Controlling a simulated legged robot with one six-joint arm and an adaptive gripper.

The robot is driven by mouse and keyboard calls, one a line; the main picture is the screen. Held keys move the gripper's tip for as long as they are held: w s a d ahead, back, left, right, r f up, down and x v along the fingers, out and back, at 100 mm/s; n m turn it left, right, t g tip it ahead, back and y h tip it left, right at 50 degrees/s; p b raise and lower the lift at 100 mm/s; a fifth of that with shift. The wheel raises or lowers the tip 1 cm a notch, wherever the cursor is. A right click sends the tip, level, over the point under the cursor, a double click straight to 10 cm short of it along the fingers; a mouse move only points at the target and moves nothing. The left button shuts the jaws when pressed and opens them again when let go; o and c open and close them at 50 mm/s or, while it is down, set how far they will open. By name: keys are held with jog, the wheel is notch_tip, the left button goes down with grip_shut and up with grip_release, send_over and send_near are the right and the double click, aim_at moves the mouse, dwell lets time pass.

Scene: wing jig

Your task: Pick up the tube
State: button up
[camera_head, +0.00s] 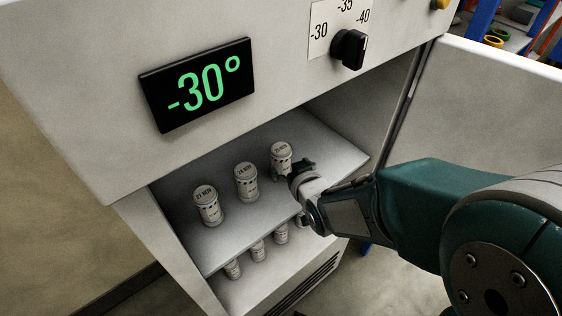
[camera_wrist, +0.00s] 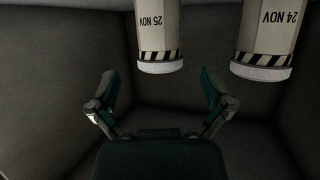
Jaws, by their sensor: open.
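Three white cylindrical tubes stand upright on the upper shelf (camera_head: 235,228) of an open cold cabinet. The right one, the 25 NOV tube (camera_head: 281,156), is nearest my gripper (camera_head: 299,172). The middle one is the 24 NOV tube (camera_head: 246,182), and the left one is the 23 NOV tube (camera_head: 208,206). In the wrist view the picture is inverted; the 25 NOV tube (camera_wrist: 159,35) lies ahead of the gap between my open, empty gripper's fingers (camera_wrist: 161,88). The 24 NOV tube (camera_wrist: 268,38) is to its right. I cannot tell whether any finger touches a tube.
Several more tubes (camera_head: 257,250) stand on the lower shelf. The cabinet front carries a display (camera_head: 197,84) reading -30° and a black knob (camera_head: 348,49). The open door (camera_head: 500,95) is at the right, behind my arm. The cabinet walls closely bound the shelf.

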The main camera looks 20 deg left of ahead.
aim_at(285, 160)
jog(key=shift+x, duration=3)
jog(key=shift+r, duration=0.15)
jog(key=c, duration=1.2)
